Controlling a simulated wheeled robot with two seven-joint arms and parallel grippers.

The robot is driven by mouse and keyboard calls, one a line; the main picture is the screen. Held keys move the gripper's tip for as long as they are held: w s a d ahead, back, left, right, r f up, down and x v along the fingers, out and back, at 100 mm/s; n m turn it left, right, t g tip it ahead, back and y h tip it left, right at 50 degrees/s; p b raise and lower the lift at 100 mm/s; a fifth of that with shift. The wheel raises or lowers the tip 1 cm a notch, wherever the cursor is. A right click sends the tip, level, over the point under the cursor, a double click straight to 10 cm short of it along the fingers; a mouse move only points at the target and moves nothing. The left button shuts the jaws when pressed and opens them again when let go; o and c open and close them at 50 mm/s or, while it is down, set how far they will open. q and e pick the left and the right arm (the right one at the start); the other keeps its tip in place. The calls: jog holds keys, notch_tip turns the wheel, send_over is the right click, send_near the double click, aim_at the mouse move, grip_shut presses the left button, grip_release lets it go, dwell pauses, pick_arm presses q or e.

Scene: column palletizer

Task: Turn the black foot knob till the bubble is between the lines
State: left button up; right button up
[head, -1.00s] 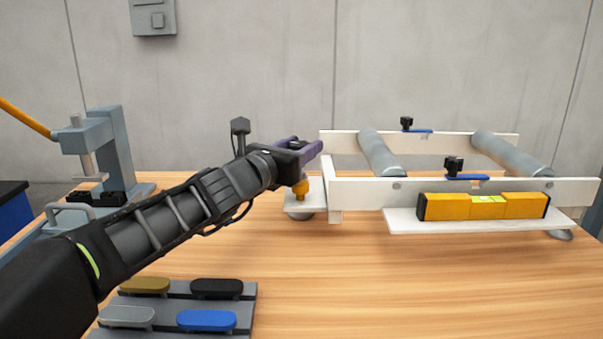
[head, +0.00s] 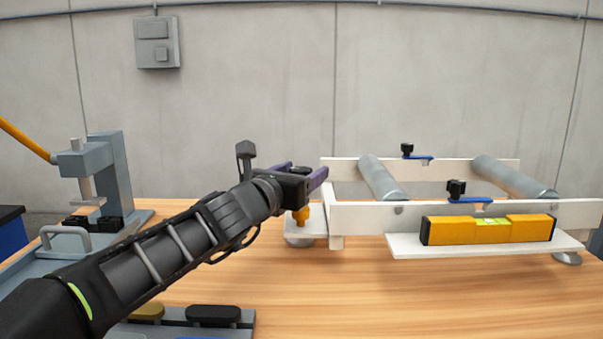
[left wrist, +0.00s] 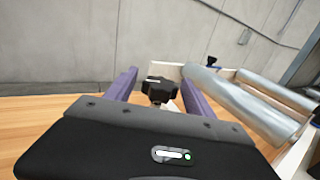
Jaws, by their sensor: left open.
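The black foot knob (left wrist: 158,88) shows in the left wrist view, between the two purple fingers of my left gripper (left wrist: 160,76). The fingers are open, with a gap on each side of the knob. In the head view, my left gripper (head: 308,172) is over the orange foot part (head: 301,215) at the near left corner of the white roller frame (head: 450,215), and it hides the knob. The yellow spirit level (head: 442,231) lies on a white ledge at the frame's front. Its green vial (head: 492,222) is too small to read the bubble. My right gripper is not in view.
Two grey rollers (head: 381,178) span the frame, with small black knobs on blue levers (head: 468,200) on its rails. A grey press (head: 100,175) stands at the left. A rack with coloured handles (head: 213,315) is at the front. Bare wood lies in the middle.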

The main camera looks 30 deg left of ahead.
pick_arm(q)
jog(key=s+p, duration=0.2)
jog(key=s, duration=0.5)
jog(key=shift+s, duration=0.4)
jog(key=shift+a, duration=0.1)
dwell(1.2)
